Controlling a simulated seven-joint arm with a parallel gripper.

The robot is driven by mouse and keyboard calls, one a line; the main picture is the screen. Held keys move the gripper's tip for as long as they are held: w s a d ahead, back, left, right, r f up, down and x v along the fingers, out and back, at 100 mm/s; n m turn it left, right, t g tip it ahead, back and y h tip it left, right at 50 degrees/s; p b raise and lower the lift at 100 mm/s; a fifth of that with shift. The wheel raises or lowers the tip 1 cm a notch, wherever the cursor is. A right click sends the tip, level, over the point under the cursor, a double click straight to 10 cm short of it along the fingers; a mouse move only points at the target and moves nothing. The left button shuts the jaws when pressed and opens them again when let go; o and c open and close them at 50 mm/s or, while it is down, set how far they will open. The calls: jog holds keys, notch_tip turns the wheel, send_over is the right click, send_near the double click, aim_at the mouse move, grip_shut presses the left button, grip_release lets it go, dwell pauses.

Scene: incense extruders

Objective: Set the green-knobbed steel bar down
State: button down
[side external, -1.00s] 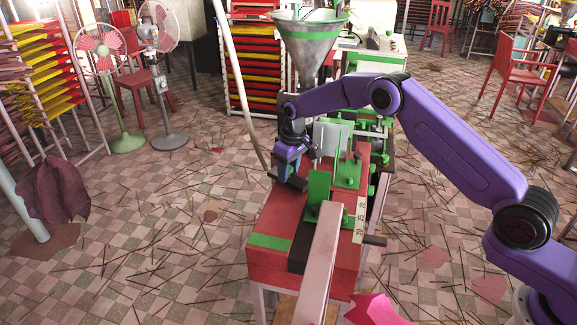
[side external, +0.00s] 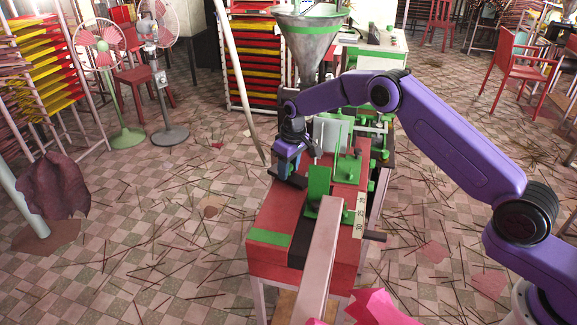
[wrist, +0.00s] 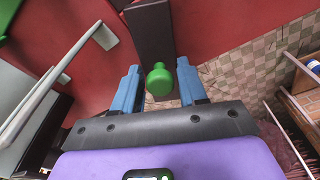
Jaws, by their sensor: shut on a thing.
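The steel bar (wrist: 150,40) is dark, with a round green knob (wrist: 159,80) at its near end. In the wrist view the knob shows between the blue fingers of my gripper (wrist: 158,75), which is shut on the bar. In the side view my gripper (side external: 288,169) points down over the far left edge of the red bench (side external: 268,222). A dark bar (side external: 290,181) shows at its fingertips, and the knob cannot be made out there. Whether the bar touches the bench top is unclear.
A green upright plate (side external: 319,186) and green brackets stand right of my gripper. A long pale beam (side external: 322,255) crosses the bench's near end. A steel funnel (side external: 304,40) rises behind. The red top's left part is clear; thin sticks litter the floor.

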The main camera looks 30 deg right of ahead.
aim_at(294, 177)
jog(key=c, duration=0.5)
grip_release()
jog(key=shift+f, duration=0.1)
jog(key=shift+f, duration=0.1)
jog(key=r, duration=0.5)
jog(key=s+r, duration=0.1)
jog(key=r, duration=0.5)
jog(key=s+r, duration=0.1)
jog(key=r, duration=0.5)
jog(key=shift+d+r, duration=0.25)
jog(key=shift+d, duration=0.1)
